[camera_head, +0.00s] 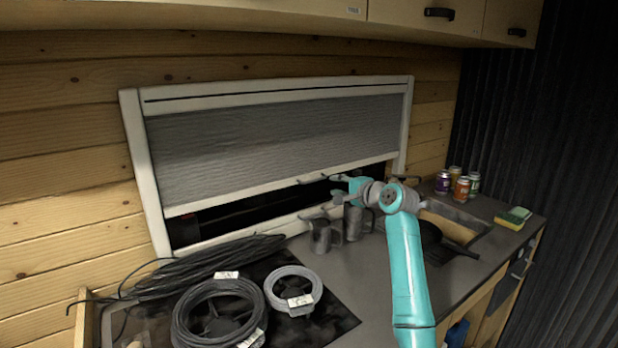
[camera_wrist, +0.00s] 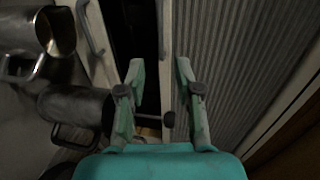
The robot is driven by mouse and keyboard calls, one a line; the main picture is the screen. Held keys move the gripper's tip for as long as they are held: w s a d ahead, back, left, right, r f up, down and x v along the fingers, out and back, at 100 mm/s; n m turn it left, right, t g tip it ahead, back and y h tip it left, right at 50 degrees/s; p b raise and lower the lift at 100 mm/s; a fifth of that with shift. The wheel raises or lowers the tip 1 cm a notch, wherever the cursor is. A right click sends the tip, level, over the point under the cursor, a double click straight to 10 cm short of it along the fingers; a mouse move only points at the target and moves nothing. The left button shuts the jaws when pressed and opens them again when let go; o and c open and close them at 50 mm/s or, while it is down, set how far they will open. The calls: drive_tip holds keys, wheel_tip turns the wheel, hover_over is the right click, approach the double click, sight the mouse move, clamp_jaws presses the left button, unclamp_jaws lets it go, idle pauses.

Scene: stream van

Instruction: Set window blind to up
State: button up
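The window blind (camera_head: 270,140) is a grey pleated sheet in a white window frame (camera_head: 145,170). It covers most of the window, with a dark gap below its pale bottom rail (camera_head: 235,197). In the wrist view the blind (camera_wrist: 225,70) fills the right side, with its rail (camera_wrist: 168,45) running between the fingertips' directions. My gripper (camera_head: 338,188) is in front of the rail, right of the window's middle. In the wrist view my gripper (camera_wrist: 158,72) is open, with a small dark knob-like part (camera_wrist: 168,119) between its fingers. Contact with the rail cannot be told.
Two metal mugs (camera_head: 322,236) stand on the counter below my gripper; they show at left in the wrist view (camera_wrist: 55,30). Coiled cables (camera_head: 215,315) lie front left. Several cans (camera_head: 462,188), a sponge (camera_head: 515,215) and a dark pan (camera_head: 430,232) are right. Cabinets (camera_head: 430,20) hang above.

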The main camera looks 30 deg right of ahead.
sight(316, 180)
drive_tip(key=w, duration=0.3)
drive_tip(key=w+f, duration=0.1)
drive_tip(key=w, duration=0.3)
drive_tip(key=w+f, duration=0.1)
drive_tip(key=w, duration=0.2)
drive_tip(key=shift+w+a, duration=0.25)
drive_tip(key=shift+w, duration=0.05)
clamp_jaws()
